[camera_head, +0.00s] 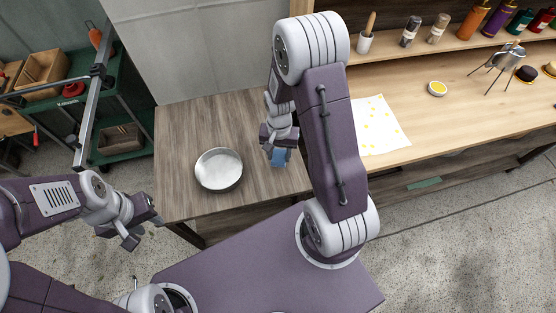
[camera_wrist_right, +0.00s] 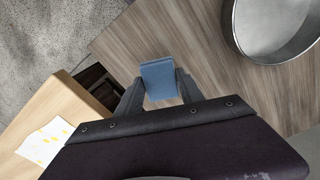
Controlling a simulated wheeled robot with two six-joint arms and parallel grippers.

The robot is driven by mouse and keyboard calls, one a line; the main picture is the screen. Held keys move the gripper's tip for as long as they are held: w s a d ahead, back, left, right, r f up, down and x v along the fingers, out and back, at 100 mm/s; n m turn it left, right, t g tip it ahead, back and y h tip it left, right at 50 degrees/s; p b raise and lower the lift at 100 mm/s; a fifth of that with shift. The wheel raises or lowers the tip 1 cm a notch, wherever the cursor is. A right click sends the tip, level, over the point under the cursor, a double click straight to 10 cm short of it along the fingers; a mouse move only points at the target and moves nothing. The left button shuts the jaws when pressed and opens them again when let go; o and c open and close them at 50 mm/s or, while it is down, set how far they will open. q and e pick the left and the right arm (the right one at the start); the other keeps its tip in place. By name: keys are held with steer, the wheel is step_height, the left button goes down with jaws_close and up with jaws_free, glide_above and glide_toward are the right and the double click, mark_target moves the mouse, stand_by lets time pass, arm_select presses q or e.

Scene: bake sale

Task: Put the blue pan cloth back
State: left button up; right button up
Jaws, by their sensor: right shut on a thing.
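The blue pan cloth (camera_head: 279,158) is a small folded blue piece below my right gripper (camera_head: 279,146), over the grey-brown wooden table. In the right wrist view the cloth (camera_wrist_right: 160,79) sits between the two fingertips of the right gripper (camera_wrist_right: 158,92), which is shut on it. Whether the cloth touches the tabletop I cannot tell. A round metal pan (camera_head: 219,170) stands on the table to the left of the cloth. It also shows in the right wrist view (camera_wrist_right: 277,25). My left gripper (camera_head: 131,229) is off the table's left front corner, and its finger gap is unclear.
The wooden table (camera_head: 180,125) is mostly bare around the pan. A lighter wooden counter (camera_head: 455,90) adjoins on the right, with a yellow-spotted white sheet (camera_head: 378,126), a small yellow bowl (camera_head: 437,89) and a metal stand (camera_head: 505,60). A green cart (camera_head: 125,156) stands at the left.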

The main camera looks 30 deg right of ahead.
mark_target(278, 156)
steer(key=shift+w+a+f, duration=0.15)
step_height(278, 156, down, 3)
steer(key=shift+f, duration=0.55)
steer(key=shift+f+b, duration=0.1)
steer(key=shift+b, duration=0.2)
steer(key=o, duration=1.3)
